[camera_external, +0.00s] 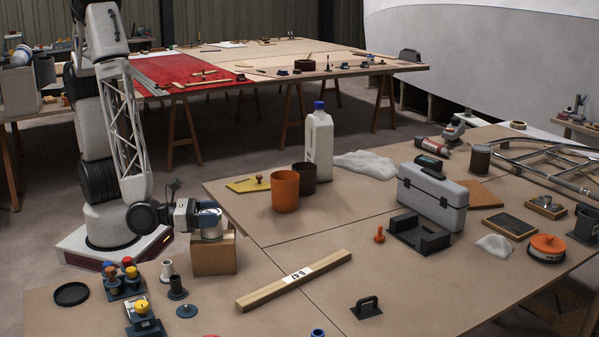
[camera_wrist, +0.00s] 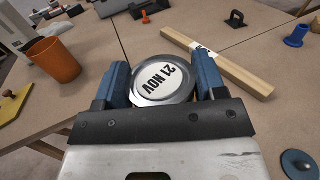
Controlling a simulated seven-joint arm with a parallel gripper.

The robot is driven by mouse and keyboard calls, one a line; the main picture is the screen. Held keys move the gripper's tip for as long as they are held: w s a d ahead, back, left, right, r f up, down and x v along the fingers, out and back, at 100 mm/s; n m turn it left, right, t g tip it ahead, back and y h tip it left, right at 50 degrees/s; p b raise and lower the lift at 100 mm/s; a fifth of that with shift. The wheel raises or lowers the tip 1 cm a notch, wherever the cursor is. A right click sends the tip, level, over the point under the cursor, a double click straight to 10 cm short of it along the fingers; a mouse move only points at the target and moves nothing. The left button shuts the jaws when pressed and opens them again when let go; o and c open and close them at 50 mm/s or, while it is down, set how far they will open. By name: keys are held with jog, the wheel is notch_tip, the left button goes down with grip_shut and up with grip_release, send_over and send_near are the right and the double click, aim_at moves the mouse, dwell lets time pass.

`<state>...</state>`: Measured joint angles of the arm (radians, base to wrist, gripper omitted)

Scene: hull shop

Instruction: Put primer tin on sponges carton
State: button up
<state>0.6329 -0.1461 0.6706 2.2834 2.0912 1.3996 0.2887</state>
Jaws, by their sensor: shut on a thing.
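The primer tin (camera_external: 211,231) is a small metal can with a pale lid marked "21 NOV", seen from above in the wrist view (camera_wrist: 163,82). My gripper (camera_external: 207,212) is shut on it, with one blue finger on each side of the tin in the wrist view (camera_wrist: 163,85). The sponges carton (camera_external: 213,262) is a brown cardboard box on the near table, directly below the tin in the external view. The tin's bottom is at the carton's top; I cannot tell whether they touch. The wrist view hides the carton.
Push-button blocks (camera_external: 122,280) and small spools (camera_external: 176,287) stand left of the carton. A wooden beam (camera_external: 294,281) lies to its right. An orange pot (camera_external: 285,191), white bottle (camera_external: 319,145) and grey toolbox (camera_external: 432,196) stand farther back. Bare table lies between carton and beam.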

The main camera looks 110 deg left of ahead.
jog(key=o, duration=1.1)
jog(key=shift+r, duration=0.1)
jog(key=shift+v, duration=6)
